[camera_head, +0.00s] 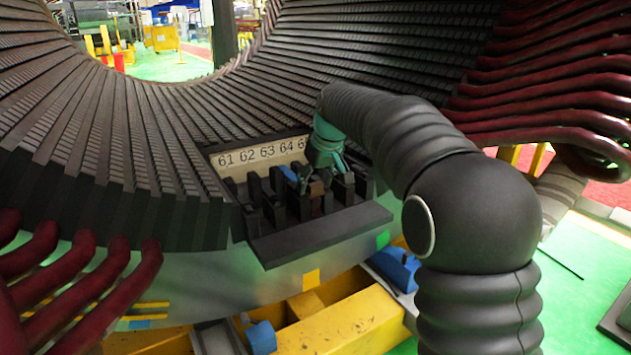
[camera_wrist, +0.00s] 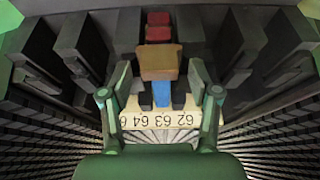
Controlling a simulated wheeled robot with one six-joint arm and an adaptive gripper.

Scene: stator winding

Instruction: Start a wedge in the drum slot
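My gripper (camera_head: 322,178) points down at the black slotted block inside the drum. In the wrist view my gripper's fingers (camera_wrist: 162,84) stand apart on either side of a tan-brown block (camera_wrist: 160,62). A small gap seems to show beside each finger, and I see no clear grip. A blue strip (camera_wrist: 161,93) lies between the fingers, below the tan block in the picture. In the head view the brown block (camera_head: 317,189) shows just under my fingers. I cannot tell which piece is the wedge. The slot mouths under my gripper are partly hidden.
A number plate (camera_head: 262,153) reading 61 to 64 and onward stands behind the slots. Black upright teeth (camera_head: 253,188) rise close around my fingers. Red pieces (camera_wrist: 158,34) lie beyond the tan block. A flat black ledge (camera_head: 320,233) fronts the slots. Dark red coil ends flank the drum.

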